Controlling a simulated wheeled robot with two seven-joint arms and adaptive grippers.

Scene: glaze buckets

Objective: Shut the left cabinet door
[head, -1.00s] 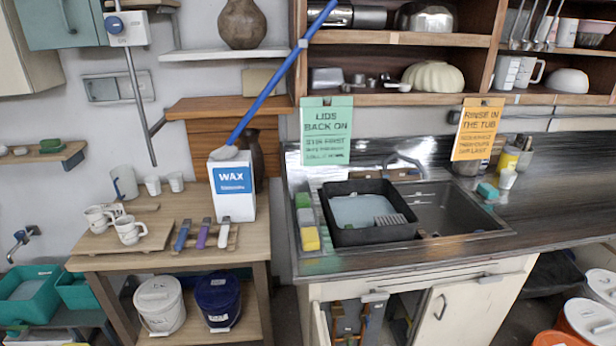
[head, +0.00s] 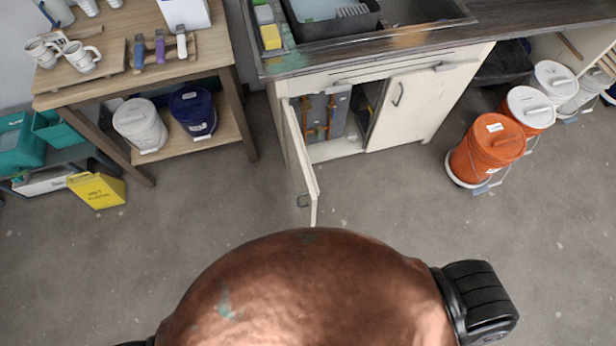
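The left cabinet door (head: 299,165) is a cream panel under the sink counter. It stands wide open, swung out into the room from the left side of the cabinet opening. A small dark handle (head: 303,201) shows near its free end. The open cabinet (head: 340,149) shows grey and orange-brown items inside. The right cabinet door (head: 412,107) is cream with a dark handle and looks shut. Neither of my grippers is in view, and nothing is seen touching the left door.
Orange lidded buckets (head: 488,149) stand on the floor at the right. A wooden table (head: 150,75) stands left of the cabinet, with a white bucket (head: 140,124) and a blue bucket (head: 193,111) on its lower shelf. The grey floor (head: 400,205) before the cabinet is clear. My copper-coloured body hides the bottom middle.

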